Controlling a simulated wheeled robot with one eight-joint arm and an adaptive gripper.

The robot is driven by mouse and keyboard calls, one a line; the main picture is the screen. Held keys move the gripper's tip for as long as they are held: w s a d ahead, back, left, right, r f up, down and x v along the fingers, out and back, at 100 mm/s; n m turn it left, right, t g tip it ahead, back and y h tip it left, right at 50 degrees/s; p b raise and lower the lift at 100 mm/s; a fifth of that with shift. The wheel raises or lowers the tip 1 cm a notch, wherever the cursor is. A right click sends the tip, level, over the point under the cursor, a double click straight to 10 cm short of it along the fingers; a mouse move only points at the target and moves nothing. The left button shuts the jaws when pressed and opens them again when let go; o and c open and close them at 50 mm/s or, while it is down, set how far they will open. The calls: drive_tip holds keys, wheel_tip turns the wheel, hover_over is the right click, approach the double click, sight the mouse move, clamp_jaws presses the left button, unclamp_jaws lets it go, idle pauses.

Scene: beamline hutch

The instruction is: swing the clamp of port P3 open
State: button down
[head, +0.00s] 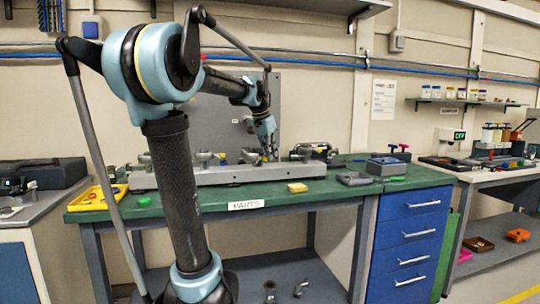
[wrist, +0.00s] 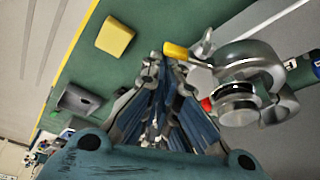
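A grey metal manifold (head: 235,174) with several clamped ports lies along the green bench. My gripper (head: 270,155) is over its right half in the head view, hiding part of it. In the wrist view a round metal clamp (wrist: 283,77) circles a port, with a wing-shaped metal piece (wrist: 204,44) and a yellow tip (wrist: 177,51) beside it. My fingertips (wrist: 163,64) are just left of the yellow tip. The fingers look open with a narrow gap and nothing between them. Contact cannot be told. No port label is readable, so I cannot tell which is P3.
A yellow block (head: 297,187) lies on the bench in front of the manifold; it also shows in the wrist view (wrist: 115,37). A dark grey holder (head: 354,178) lies to its right. A yellow tray (head: 97,197) is at the left end. The front bench strip is mostly clear.

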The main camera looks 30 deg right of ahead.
drive_tip(key=shift+a+f, duration=0.1)
drive_tip(key=shift+a, duration=0.05)
wheel_tip(320, 180, up, 10)
drive_tip(key=shift+d+f, duration=0.25)
drive_tip(key=shift+d, duration=0.2)
idle(0.4)
